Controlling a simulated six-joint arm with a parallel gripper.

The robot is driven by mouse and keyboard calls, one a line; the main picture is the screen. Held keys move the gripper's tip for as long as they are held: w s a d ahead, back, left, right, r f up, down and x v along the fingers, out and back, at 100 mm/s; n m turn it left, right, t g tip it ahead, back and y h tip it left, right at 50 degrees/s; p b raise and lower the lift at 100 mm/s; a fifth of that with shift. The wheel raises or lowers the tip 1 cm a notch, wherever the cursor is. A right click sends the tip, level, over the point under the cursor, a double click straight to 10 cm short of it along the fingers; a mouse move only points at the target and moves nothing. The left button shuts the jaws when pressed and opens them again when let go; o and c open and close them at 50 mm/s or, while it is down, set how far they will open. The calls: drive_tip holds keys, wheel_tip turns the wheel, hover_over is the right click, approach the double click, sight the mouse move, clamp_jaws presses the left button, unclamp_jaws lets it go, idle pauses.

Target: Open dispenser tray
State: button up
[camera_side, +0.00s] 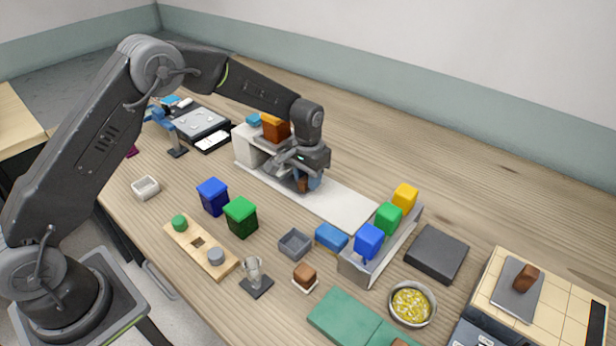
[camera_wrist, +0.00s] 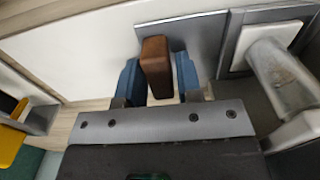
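The dispenser (camera_side: 247,150) is a white housing with a long pale base strip, in the side view's middle. An orange-brown block (camera_side: 275,129) shows at its top. My gripper (camera_side: 308,184) is low over the strip, just right of the housing. In the wrist view, my gripper's two blue fingers (camera_wrist: 158,82) stand on either side of an upright brown handle (camera_wrist: 157,62). A grey plate (camera_wrist: 200,45) lies behind the handle; it looks like the dispenser tray. The fingers are very near the handle, but I cannot tell whether they press on it.
A grey rack (camera_side: 352,272) with blue, green and yellow blocks stands right of the strip's end. Blue and green boxes (camera_side: 240,216) stand in front of the dispenser. A bowl (camera_side: 411,303) and a dark slab (camera_side: 437,253) are at right. The table behind the strip is clear.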

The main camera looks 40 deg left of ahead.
sight(357, 216)
clamp_jaws()
drive_tip(key=d, duration=1.4)
drive_tip(key=shift+d, duration=0.35)
drive_tip(key=shift+o, duration=1.7)
unclamp_jaws()
drive_tip(key=shift+r, duration=0.1)
wheel_tip(357, 216, up, 14)
